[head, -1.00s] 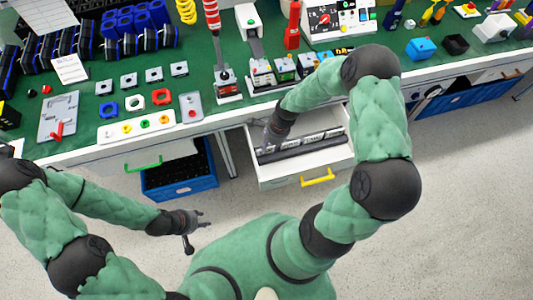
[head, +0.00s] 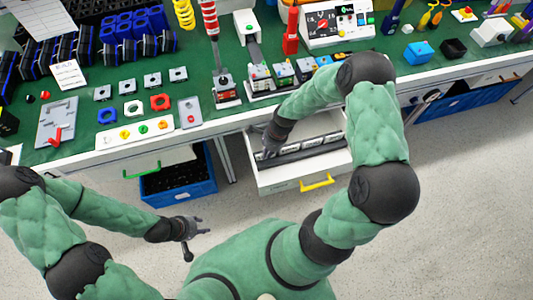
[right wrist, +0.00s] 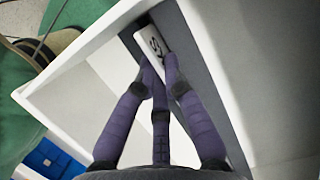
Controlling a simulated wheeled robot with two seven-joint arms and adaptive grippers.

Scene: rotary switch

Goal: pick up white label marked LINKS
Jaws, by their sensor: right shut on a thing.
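My right gripper (head: 268,150) reaches into the open white drawer (head: 262,182) below the bench. In the right wrist view its fingers (right wrist: 160,62) are shut on a white label (right wrist: 151,42) with dark lettering. Only the letters near one end show, seemingly an S and part of a K; the fingers cover the rest. The label lies along a dark holder strip (right wrist: 205,65); I cannot tell whether it is lifted clear. Other white labels (head: 312,142) stand in a row in the drawer to the right. My left gripper (head: 196,229) is open and empty above the floor.
The drawer has a yellow handle (head: 317,183) and raised side walls close around the right gripper. The green bench top (head: 85,130) above is crowded with switch parts. A blue crate (head: 178,188) stands under the bench. The floor in front is clear.

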